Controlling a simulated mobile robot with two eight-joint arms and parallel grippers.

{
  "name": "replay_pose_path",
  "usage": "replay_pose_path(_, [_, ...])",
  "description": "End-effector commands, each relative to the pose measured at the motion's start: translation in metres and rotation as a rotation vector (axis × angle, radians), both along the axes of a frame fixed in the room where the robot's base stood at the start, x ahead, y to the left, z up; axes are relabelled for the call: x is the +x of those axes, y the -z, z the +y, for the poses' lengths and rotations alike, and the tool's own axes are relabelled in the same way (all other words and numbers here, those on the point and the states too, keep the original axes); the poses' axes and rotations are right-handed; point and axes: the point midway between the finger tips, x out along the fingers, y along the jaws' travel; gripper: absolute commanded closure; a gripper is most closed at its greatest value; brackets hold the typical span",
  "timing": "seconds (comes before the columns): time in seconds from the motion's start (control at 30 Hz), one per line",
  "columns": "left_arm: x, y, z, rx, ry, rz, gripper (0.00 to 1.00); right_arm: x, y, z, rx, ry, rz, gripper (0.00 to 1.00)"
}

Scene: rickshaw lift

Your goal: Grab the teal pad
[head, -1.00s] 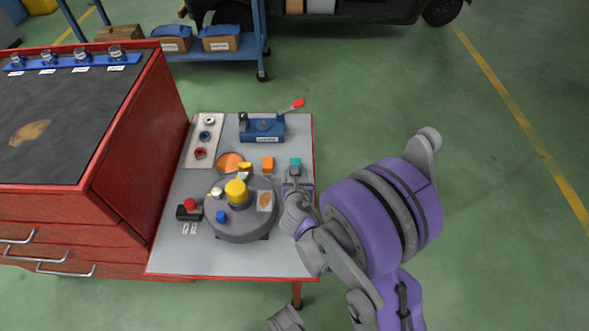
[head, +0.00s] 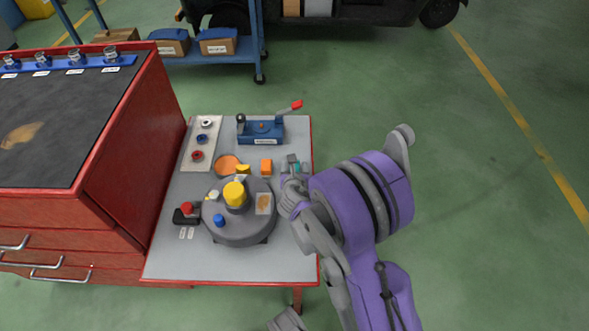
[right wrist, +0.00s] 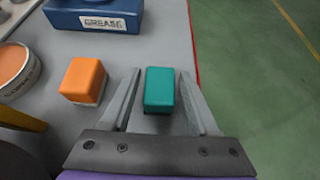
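The teal pad (right wrist: 161,90) is a small rounded block on the grey table top, near the table's right edge. In the right wrist view it lies between the two open fingers of my right gripper (right wrist: 168,100), with gaps on both sides. In the head view my right gripper (head: 292,166) covers most of the pad, and only a bit of teal (head: 298,168) shows. My left gripper is not clearly in view.
An orange block (right wrist: 83,81) sits just left of the pad. A blue grease box (head: 261,130) with a red-tipped lever is behind. A round grey turntable (head: 238,226) with a yellow knob stands left of my right arm. A red cabinet (head: 130,130) borders the left side.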

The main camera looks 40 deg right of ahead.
Motion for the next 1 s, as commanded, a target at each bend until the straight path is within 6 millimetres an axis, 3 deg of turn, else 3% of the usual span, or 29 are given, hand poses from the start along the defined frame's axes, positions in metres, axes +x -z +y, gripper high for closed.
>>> replay_pose_path(0.03, [0.0, 0.0, 0.0, 0.0, 0.0, 0.0, 0.5, 0.0, 0.0, 0.0, 0.0, 0.0, 0.0, 0.49])
replay_pose_path(0.3, [0.0, 0.0, 0.0, 0.0, 0.0, 0.0, 0.5, 0.0, 0.0, 0.0, 0.0, 0.0, 0.0, 0.98])
replay_pose_path(0.33, [0.0, 0.0, 0.0, 0.0, 0.0, 0.0, 0.5, 0.0, 0.0, 0.0, 0.0, 0.0, 0.0, 1.0])
replay_pose_path(0.67, [0.0, -0.002, 0.0, 0.0, 0.0, -0.001, 0.5, 0.0, -0.004, 0.0, 0.0, 0.0, 0.0, 1.0])
replay_pose_path(1.0, [-0.004, -0.03, 0.0, 0.0, 0.0, -0.009, 0.5, -0.001, -0.068, 0.0, 0.0, 0.0, -0.001, 1.0])
